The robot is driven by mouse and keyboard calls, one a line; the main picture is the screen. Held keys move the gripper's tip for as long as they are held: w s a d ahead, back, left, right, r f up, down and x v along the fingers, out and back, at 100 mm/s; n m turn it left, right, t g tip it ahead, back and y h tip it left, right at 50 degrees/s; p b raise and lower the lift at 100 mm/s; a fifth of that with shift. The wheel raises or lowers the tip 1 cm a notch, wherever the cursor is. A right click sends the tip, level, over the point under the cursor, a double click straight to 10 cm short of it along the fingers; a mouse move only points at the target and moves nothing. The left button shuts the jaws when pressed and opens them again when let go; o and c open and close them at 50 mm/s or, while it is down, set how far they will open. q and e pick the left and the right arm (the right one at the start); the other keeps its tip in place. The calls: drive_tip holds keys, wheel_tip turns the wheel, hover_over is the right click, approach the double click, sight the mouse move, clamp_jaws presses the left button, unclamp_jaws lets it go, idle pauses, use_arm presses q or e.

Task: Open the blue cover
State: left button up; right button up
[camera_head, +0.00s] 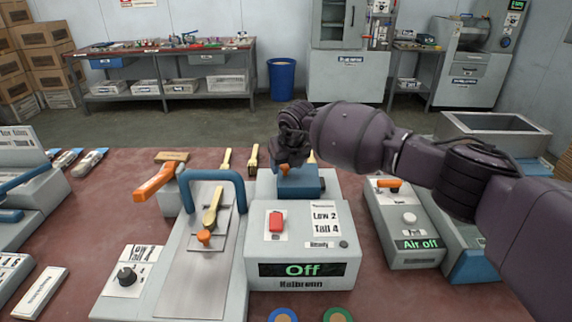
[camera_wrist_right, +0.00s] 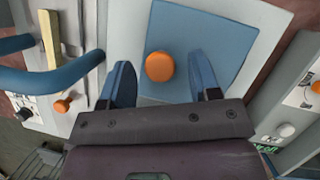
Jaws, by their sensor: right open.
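The blue cover (camera_head: 303,184) lies closed on top of the grey press box, behind the panel that reads "Off". In the right wrist view the cover (camera_wrist_right: 215,42) is a flat blue square with an orange knob (camera_wrist_right: 160,67) standing on it. My right gripper (camera_head: 290,160) is over the cover. In the right wrist view its two blue fingers (camera_wrist_right: 164,82) are apart, one on each side of the knob, with gaps showing between. The knob shows partly below the gripper in the head view. I cannot tell how high the fingertips are above the cover. My left gripper is not in view.
A blue arched handle (camera_head: 212,175) and an orange lever (camera_head: 155,182) stand left of the cover. The "Air off" box (camera_head: 408,225) stands to the right.

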clamp_jaws()
idle(0.4)
